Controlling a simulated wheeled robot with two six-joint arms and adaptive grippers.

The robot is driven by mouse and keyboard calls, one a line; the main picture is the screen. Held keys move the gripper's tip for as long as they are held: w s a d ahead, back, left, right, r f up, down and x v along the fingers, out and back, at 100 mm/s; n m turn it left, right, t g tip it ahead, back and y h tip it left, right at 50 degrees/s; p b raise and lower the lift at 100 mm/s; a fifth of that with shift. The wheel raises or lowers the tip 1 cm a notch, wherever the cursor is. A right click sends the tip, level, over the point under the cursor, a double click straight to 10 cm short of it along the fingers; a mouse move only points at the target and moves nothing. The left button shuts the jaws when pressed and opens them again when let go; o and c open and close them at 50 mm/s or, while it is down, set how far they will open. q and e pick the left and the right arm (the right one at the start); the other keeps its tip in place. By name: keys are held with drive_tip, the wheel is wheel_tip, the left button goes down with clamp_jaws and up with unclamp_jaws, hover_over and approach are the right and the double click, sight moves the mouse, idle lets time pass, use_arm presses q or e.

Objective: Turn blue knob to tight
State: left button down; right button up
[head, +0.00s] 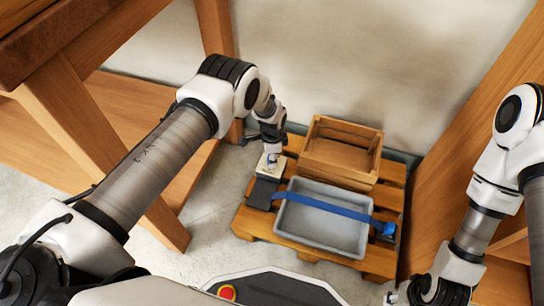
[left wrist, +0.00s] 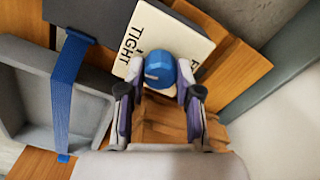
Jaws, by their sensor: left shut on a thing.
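The blue knob (left wrist: 160,68) sits on a pale plate (left wrist: 150,38) with the printed word "TIGHT" beside it. In the left wrist view my left gripper (left wrist: 158,88) is shut on the knob, one finger on each side. In the head view my left gripper (head: 271,152) reaches down to the plate on a dark block (head: 262,193), and mostly hides the knob. A blue strap (head: 330,208) runs from the block across a grey tray (head: 296,239) to a blue fitting (head: 389,229). My right gripper (head: 428,292) is at the lower right, its fingers not clearly shown.
The tray and an open wooden crate (head: 338,167) stand on a wooden pallet (head: 262,228) on the floor. A wooden table leg (head: 110,150) is at left and a wooden panel (head: 475,140) at right. A wall stands behind.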

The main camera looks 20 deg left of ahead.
use_arm(q)
drive_tip(key=shift+w+m, duration=0.1)
drive_tip(key=shift+m, duration=0.5)
drive_tip(key=c, duration=0.8)
unclamp_jaws()
wheel_tip(320, 180, up, 12)
